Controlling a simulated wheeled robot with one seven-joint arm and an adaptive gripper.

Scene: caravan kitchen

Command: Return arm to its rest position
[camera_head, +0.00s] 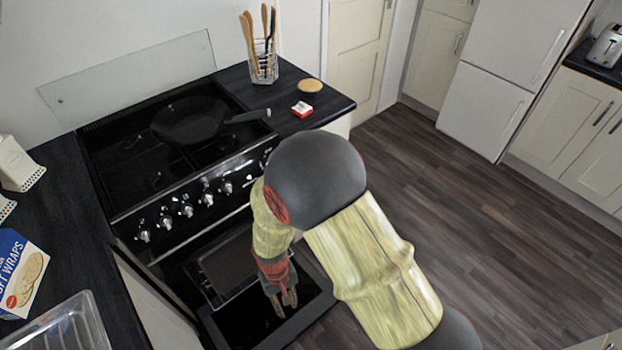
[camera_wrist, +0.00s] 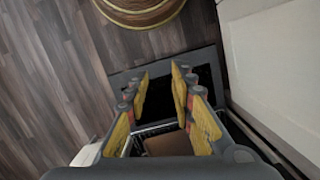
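My arm reaches down in front of the stove in the head view. My gripper (camera_head: 289,299) points down above the lowered oven door (camera_head: 270,322). In the wrist view my gripper (camera_wrist: 160,82) has its two fingers spread well apart with nothing between the tips. The dark door shows beyond the fingers. The oven (camera_head: 180,262) is open, and a dark tray (camera_head: 228,262) sits in its opening, partly hidden by my arm.
A black pan (camera_head: 190,120) rests on the hob. A utensil jar (camera_head: 263,66), a red-and-white box (camera_head: 302,109) and a round wooden item (camera_head: 310,86) stand on the right counter. A wraps box (camera_head: 22,275) lies at left. The wooden floor (camera_head: 470,220) at right is clear.

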